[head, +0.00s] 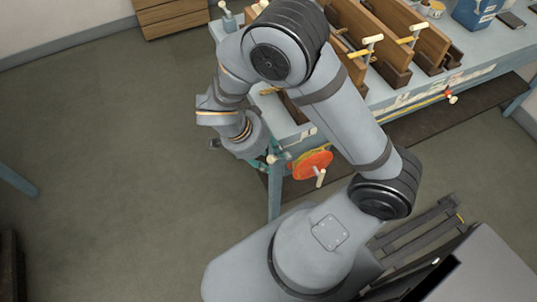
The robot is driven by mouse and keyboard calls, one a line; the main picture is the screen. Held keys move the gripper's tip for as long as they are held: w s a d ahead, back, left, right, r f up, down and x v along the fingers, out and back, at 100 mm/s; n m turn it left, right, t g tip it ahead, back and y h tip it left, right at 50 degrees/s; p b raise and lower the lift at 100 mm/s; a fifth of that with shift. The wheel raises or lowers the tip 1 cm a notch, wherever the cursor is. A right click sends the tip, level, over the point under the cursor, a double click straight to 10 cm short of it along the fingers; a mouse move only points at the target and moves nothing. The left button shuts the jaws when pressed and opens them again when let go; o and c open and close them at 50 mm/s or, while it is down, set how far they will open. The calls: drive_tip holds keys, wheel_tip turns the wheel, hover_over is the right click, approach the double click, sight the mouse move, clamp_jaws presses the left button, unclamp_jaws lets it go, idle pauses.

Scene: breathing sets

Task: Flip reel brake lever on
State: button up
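An orange-red reel (312,165) hangs at the near left corner of the blue-grey workbench. A crank handle with a pale grip (320,178) sticks out from it. A small pale knob (271,159) on a teal part shows just left of the reel; I cannot tell whether it is the brake lever or which way it is set. My gripper (258,152) is by this corner, close to the teal part and left of the reel. My wrist hides most of it, so its fingers and any contact cannot be made out.
The workbench (400,100) carries upright wooden boards (352,35) and pale-ended handles. A yellow line runs along its front to a red-and-white knob (450,96). A blue container (475,14) stands at the far right. A wooden drawer unit (172,16) is at the back.

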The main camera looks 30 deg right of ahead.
drive_tip(key=shift+c, duration=0.2)
clamp_jaws()
idle(0.3)
idle(0.4)
